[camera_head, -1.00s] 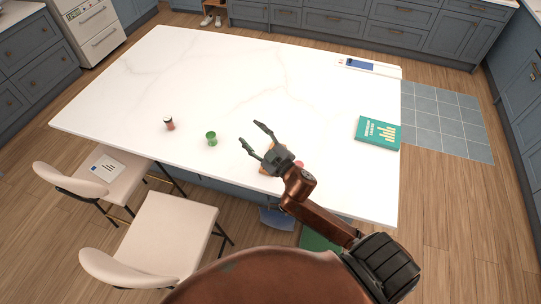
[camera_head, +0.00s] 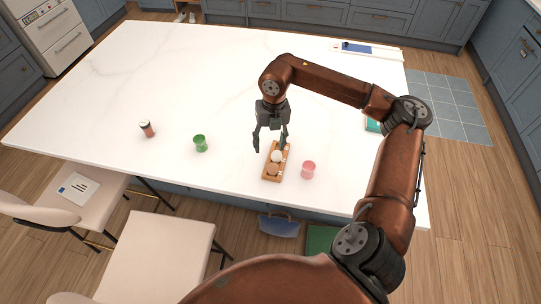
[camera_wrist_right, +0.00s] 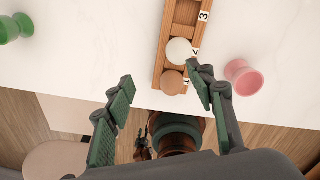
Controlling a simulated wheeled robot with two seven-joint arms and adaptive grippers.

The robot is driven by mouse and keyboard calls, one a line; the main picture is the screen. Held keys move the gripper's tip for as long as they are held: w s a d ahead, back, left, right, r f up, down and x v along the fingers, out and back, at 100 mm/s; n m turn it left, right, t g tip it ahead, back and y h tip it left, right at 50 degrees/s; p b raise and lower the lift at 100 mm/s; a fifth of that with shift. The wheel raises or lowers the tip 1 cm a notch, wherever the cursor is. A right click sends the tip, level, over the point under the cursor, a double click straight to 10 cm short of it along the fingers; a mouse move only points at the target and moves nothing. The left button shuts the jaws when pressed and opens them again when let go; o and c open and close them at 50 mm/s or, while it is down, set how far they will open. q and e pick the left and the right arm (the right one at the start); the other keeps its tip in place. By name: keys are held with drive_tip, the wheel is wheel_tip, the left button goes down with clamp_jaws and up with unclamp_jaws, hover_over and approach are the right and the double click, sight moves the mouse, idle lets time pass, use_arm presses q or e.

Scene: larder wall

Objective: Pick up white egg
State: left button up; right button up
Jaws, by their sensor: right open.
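The white egg (camera_head: 277,156) sits in a wooden egg rack (camera_head: 268,177) near the front edge of the white island. It also shows in the right wrist view (camera_wrist_right: 179,51), in the rack beside the numeral 2. A brown egg (camera_head: 272,169) sits next to it in the rack, and shows in the wrist view (camera_wrist_right: 173,82) beside the numeral 1. My right gripper (camera_head: 270,147) is open and points down above the rack's far end, its fingers apart. In the wrist view the open fingers (camera_wrist_right: 162,90) hold nothing. My left gripper is not in view.
A pink cup (camera_head: 308,170) stands just right of the rack. A green cup (camera_head: 200,143) and a small red-and-dark jar (camera_head: 147,129) stand to the left. The island top (camera_head: 190,80) is largely clear behind them. Chairs stand along the front edge.

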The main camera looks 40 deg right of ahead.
sight(277, 152)
drive_tip(key=shift+d+r+h, duration=0.15)
drive_tip(key=shift+d+h, duration=0.15)
drive_tip(key=shift+d, duration=0.7)
drive_tip(key=shift+s+d+f+m, duration=0.15)
drive_tip(key=shift+d+f+m, duration=0.05)
drive_tip(key=shift+d+m, duration=0.1)
drive_tip(key=shift+s+f, duration=0.15)
drive_tip(key=shift+f, duration=3.4)
drive_tip(key=shift+c, duration=0.7)
drive_tip(key=c, duration=0.8)
